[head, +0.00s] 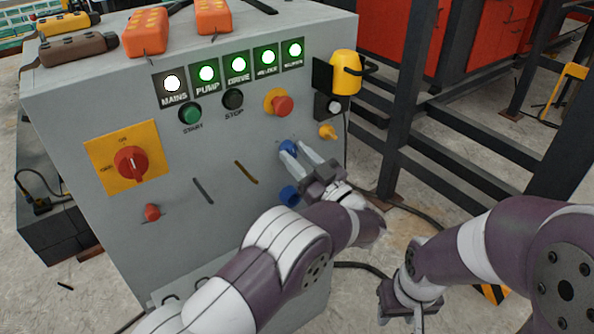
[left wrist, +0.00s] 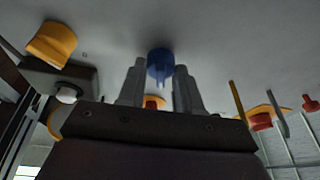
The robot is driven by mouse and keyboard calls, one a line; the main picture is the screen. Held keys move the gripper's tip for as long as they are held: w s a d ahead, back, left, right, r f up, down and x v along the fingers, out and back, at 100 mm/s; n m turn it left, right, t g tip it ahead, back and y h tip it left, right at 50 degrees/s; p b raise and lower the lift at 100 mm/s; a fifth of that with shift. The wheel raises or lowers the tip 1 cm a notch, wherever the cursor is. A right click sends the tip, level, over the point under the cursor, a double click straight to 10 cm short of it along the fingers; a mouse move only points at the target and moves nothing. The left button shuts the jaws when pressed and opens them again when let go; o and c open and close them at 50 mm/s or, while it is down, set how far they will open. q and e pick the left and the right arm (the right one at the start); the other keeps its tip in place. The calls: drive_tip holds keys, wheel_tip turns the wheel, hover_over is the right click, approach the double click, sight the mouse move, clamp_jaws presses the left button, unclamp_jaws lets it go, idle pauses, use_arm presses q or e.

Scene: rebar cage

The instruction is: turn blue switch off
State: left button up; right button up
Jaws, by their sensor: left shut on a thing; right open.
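The blue switch (head: 288,147) is a round knob on the front of the grey control cabinet, below the red mushroom button. My left gripper (head: 296,158) reaches it, with its two fingers on either side of the knob. In the left wrist view the blue knob (left wrist: 160,66) sits between the tips of my left gripper (left wrist: 160,80), which is shut on it. A second blue part (head: 289,195) shows on the panel just below my left gripper. My right gripper (head: 402,318) hangs low at the right, away from the cabinet, empty.
The cabinet front (head: 225,180) also carries a red rotary switch (head: 131,163), a red mushroom button (head: 282,105), a yellow knob (head: 328,132) and a yellow lamp (head: 345,72). Several green lights are lit. Dark steel framing (head: 455,125) stands to the right.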

use_arm(q)
drive_tip(key=n+g+b, duration=0.1)
drive_tip(key=n, duration=0.1)
drive_tip(key=n+b, duration=0.2)
drive_tip(key=shift+d+f+n+g+y+b, duration=0.1)
drive_tip(key=shift+f+n+g+y+b, duration=0.1)
drive_tip(key=shift+n+g+y+b, duration=0.15)
drive_tip(key=shift+r+n+g+y+b, duration=0.15)
drive_tip(key=shift+n+g+y+b, duration=0.15)
drive_tip(key=shift+n+b, duration=0.45)
drive_tip(key=shift+n, duration=0.3)
drive_tip(key=o, duration=1)
drive_tip(key=shift+r, duration=0.1)
